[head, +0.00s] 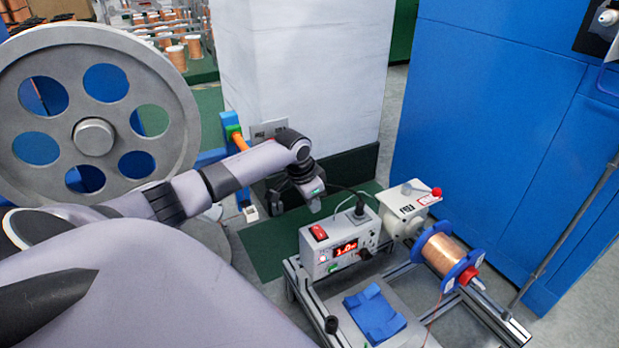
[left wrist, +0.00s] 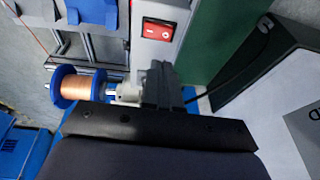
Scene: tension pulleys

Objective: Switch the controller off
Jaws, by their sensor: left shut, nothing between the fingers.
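The controller (head: 345,243) is a grey box on a metal frame in the head view. It has a lit red number display (head: 345,248) on its front and a red rocker switch (head: 319,232) on its top left corner. My left gripper (head: 314,204) is shut and empty, pointing down just behind and above the switch, apart from it in the head view. In the left wrist view the red switch (left wrist: 157,31) shows just beyond the shut fingers (left wrist: 160,75), on the controller's grey face (left wrist: 166,8). My right gripper is not in view.
A copper wire spool (head: 440,255) with blue flanges sits right of the controller, beside a grey motor housing (head: 405,205). A blue cloth-like piece (head: 374,314) lies in front. A black cable rises from the controller's top. A white pillar (head: 300,70) stands behind, and a blue cabinet (head: 490,120) at right.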

